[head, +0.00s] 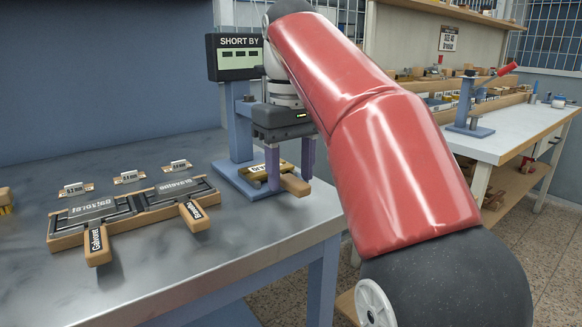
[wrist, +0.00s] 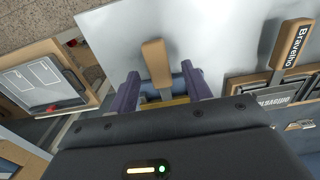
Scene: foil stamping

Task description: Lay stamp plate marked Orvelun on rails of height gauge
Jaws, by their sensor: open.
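The height gauge (head: 240,118) stands at the table's right end, with a blue post and base and a "SHORT BY" display (head: 238,58). A plate with a wooden handle (head: 295,186) is low at the gauge's base; the handle points towards the table's front edge. Its lettering is partly hidden, so I cannot read the whole name. My gripper (head: 290,180) is open, with one purple finger on each side of it. In the wrist view the handle (wrist: 155,60) shows between the fingers. I cannot tell whether the plate rests fully on the rails.
A wooden rack (head: 150,215) to the left holds two stamp plates, with handles marked Galover (head: 97,243) and Bravelho (head: 193,214). Small thickness cards (head: 129,177) stand behind it. The metal table's front is clear. A white bench (head: 510,135) stands to the right.

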